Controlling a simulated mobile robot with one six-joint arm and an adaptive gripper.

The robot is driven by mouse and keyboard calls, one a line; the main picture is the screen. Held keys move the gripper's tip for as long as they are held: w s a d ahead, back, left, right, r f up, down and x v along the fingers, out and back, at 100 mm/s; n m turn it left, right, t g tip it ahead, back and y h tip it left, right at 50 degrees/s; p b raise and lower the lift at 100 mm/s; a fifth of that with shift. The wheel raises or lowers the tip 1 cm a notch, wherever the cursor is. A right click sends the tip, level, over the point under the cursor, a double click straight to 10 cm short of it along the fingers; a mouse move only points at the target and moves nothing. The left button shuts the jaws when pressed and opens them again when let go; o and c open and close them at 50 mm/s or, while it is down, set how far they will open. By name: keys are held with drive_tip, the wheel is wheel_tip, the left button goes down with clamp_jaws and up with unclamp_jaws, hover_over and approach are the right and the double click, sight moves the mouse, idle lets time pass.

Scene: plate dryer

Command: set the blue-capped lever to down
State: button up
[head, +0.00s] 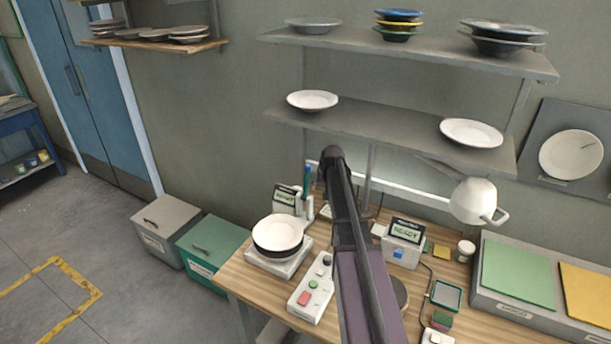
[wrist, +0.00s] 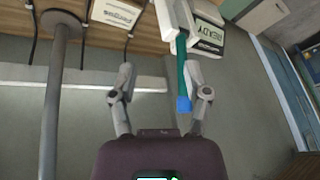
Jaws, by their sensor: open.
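The blue-capped lever (head: 307,170) stands up from a white unit at the back of the wooden bench, just left of my arm in the head view. Its blue cap (wrist: 184,104) and teal shaft show in the wrist view, between my gripper's fingers and closer to the right one. My gripper (wrist: 158,78) is open and holds nothing. I cannot tell whether a finger touches the lever. In the head view my own arm hides the gripper's fingers.
A READY display (wrist: 209,35) stands beside the lever. Two stacked plates (head: 278,233) sit on a scale left of my arm, with a button box (head: 311,292) in front. A second display box (head: 403,243) and a white lamp (head: 474,202) are to the right. Shelves (head: 400,135) hang above.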

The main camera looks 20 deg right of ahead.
sight(309, 171)
drive_tip(key=w, duration=1.2)
drive_tip(key=shift+w+d, duration=0.1)
drive_tip(key=shift+d, duration=0.05)
drive_tip(key=shift+f+b, duration=0.6)
drive_tip(key=shift+b+x, duration=0.8)
clamp_jaws()
drive_tip(key=shift+a, duration=0.2)
drive_tip(key=shift+d, duration=0.3)
